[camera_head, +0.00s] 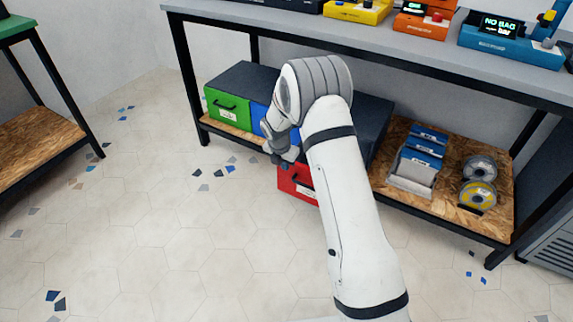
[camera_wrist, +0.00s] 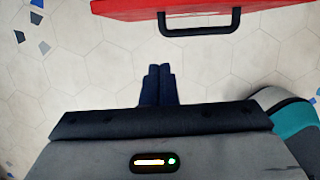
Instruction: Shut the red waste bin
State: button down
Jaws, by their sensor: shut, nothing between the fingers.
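The red waste bin (camera_head: 295,185) sticks out forward past the front edge of the lower shelf, beside the blue bin. My arm hides much of it. In the wrist view its red front (camera_wrist: 200,8) with a black handle (camera_wrist: 203,30) spans the top edge. My gripper (camera_wrist: 158,70) is shut and empty, with the fingertips apart from the handle in the picture. In the head view my gripper (camera_head: 284,160) is in front of the blue bin, at the left edge of the red bin. I cannot tell whether it touches the red bin.
A green bin (camera_head: 226,105) and a blue bin (camera_head: 262,120) sit on the lower shelf to the left. Blue packs in a grey holder (camera_head: 412,180) and spools (camera_head: 480,180) sit to the right. The table top (camera_head: 290,26) overhangs them. The tiled floor in front is clear.

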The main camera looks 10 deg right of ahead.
jog(key=shift+w+d+f+b, duration=0.55)
jog(key=shift+w+f, duration=0.2)
jog(key=shift+f, duration=0.25)
jog(key=shift+w+d+f+b, duration=0.55)
jog(key=shift+w+f, duration=0.15)
jog(key=shift+f, duration=0.25)
jog(key=shift+w+d+f+b, duration=0.55)
jog(key=shift+w+f, duration=0.2)
jog(key=shift+f, duration=0.25)
